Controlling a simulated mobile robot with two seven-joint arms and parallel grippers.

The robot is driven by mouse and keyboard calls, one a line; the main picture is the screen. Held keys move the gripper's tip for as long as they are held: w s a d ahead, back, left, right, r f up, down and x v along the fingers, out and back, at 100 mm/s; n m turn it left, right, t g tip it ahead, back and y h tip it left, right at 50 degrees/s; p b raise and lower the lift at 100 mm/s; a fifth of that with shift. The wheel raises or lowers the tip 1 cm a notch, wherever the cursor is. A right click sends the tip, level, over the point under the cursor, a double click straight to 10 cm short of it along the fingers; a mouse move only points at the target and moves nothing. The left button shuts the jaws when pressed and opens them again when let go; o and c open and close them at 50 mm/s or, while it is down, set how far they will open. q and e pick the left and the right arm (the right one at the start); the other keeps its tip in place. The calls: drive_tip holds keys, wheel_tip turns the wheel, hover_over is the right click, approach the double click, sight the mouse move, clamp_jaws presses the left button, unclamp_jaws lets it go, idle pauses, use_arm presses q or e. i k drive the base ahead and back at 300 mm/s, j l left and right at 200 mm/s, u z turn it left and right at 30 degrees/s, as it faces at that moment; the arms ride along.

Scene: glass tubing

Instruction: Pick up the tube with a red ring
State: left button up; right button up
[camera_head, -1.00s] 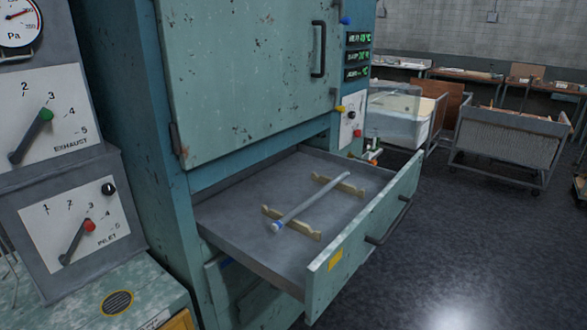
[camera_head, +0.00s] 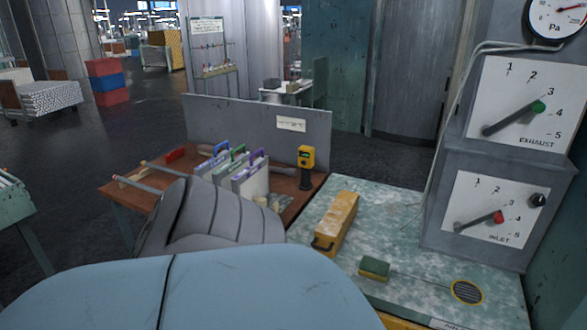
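On the wooden bench at left, two grey tubes lie side by side: a nearer tube (camera_head: 137,185) and a farther tube (camera_head: 163,171). Both have small orange-red marks at their left ends. These are too small to tell whether either is a red ring. The nearer one seems to rest on a pale wooden support (camera_head: 131,176). A large blue and grey form in the foreground hides the tubes' right parts and much of the bench. Neither gripper shows in this view.
The wooden bench (camera_head: 303,201) holds colored folders (camera_head: 250,178) and a yellow handheld device (camera_head: 306,160). The green worktop (camera_head: 420,235) holds a yellow case (camera_head: 336,224) and a green-yellow block (camera_head: 374,268). A control panel (camera_head: 515,110) stands at right. A grey partition (camera_head: 225,118) backs the bench.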

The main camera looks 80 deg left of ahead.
sight(143, 187)
drive_tip(key=k+j+u, duration=0.3)
drive_tip(key=k+j, duration=0.25)
drive_tip(key=k, duration=0.15)
drive_tip(key=u, duration=2.95)
